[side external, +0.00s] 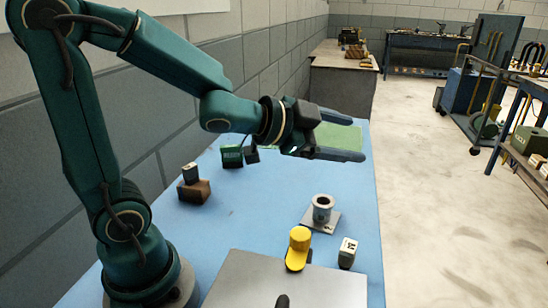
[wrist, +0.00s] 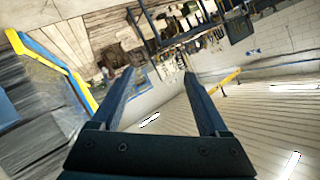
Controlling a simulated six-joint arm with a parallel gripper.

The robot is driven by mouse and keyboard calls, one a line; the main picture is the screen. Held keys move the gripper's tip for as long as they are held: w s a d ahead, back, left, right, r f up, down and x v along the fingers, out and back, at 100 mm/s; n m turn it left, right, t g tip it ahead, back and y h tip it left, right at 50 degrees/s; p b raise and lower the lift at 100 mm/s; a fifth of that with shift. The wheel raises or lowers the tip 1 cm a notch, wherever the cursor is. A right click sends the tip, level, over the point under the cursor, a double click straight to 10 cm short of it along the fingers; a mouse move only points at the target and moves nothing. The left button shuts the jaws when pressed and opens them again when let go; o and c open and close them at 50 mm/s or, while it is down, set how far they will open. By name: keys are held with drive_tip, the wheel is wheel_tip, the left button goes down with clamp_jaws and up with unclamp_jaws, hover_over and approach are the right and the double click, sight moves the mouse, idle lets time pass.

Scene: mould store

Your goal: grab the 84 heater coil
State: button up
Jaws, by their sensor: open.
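My gripper (side external: 345,136) is in the air well above the table, behind the cylinder in the side view. It points to the right, about level. Its two fingers are apart with nothing between them, and they also show apart in the wrist view (wrist: 160,75). The wrist view looks out into the room, and I cannot make out the cylinder there.
A yellow piece (side external: 298,250) and a small marked white block (side external: 348,252) stand near the cylinder, by a grey panel (side external: 290,285). A dark block sits on a brown block (side external: 195,191) at left. The table middle is clear.

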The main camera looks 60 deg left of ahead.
sight(348, 252)
drive_tip(key=s+d+f+g+h, duration=0.1)
drive_tip(key=f+h, duration=0.1)
drive_tip(key=f, duration=0.4)
drive_tip(key=s+d+f+m+g+h, duration=0.1)
drive_tip(key=s+f+g+h, duration=0.1)
drive_tip(key=f, duration=0.4)
drive_tip(key=s+d+f+g+h, duration=0.1)
drive_tip(key=s+f+g+h, duration=0.1)
drive_tip(key=f+h, duration=0.2)
drive_tip(key=shift+d+f, duration=0.3)
drive_tip(key=shift+f, duration=0.65)
drive_tip(key=shift+x, duration=2.55)
clamp_jaws()
